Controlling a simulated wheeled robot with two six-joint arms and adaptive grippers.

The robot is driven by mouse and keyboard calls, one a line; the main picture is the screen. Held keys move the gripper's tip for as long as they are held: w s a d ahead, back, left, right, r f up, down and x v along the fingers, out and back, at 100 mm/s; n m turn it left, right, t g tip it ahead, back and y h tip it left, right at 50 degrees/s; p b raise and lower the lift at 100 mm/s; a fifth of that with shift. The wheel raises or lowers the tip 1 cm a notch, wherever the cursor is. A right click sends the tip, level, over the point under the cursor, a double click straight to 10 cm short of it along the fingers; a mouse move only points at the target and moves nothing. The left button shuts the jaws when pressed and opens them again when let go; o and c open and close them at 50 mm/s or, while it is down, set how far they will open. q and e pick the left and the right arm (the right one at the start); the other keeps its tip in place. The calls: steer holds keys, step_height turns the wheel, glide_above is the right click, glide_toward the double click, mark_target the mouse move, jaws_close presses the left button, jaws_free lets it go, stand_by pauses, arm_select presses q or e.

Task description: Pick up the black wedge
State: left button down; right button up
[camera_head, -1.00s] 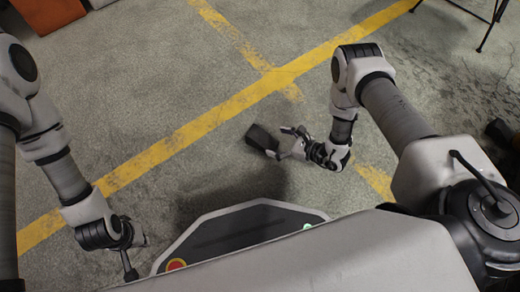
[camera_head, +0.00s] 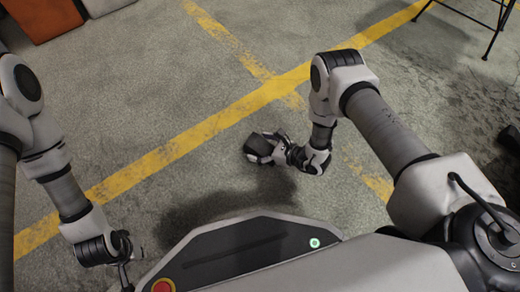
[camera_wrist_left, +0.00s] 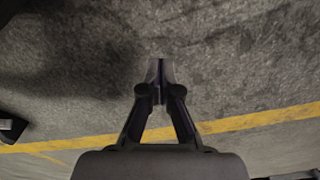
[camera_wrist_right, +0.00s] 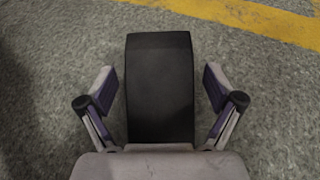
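The black wedge (camera_wrist_right: 160,90) lies on the concrete floor and fills the middle of the right wrist view. In the head view the wedge (camera_head: 256,145) shows just left of my right gripper (camera_head: 268,148). In the right wrist view my right gripper (camera_wrist_right: 160,88) is open, with one finger on each side of the wedge and a gap on both sides. My left gripper (camera_wrist_left: 160,72) is shut, its fingertips together with nothing between them. In the head view its hand (camera_head: 124,270) is at the lower left, partly cut off by my base.
Yellow floor lines (camera_head: 200,127) cross the concrete. Thin black legs of a stand (camera_head: 492,32) are at the top right. The floor around the wedge is clear.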

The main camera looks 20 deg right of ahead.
steer(key=c, duration=1.5)
steer(key=shift+c, duration=0.2)
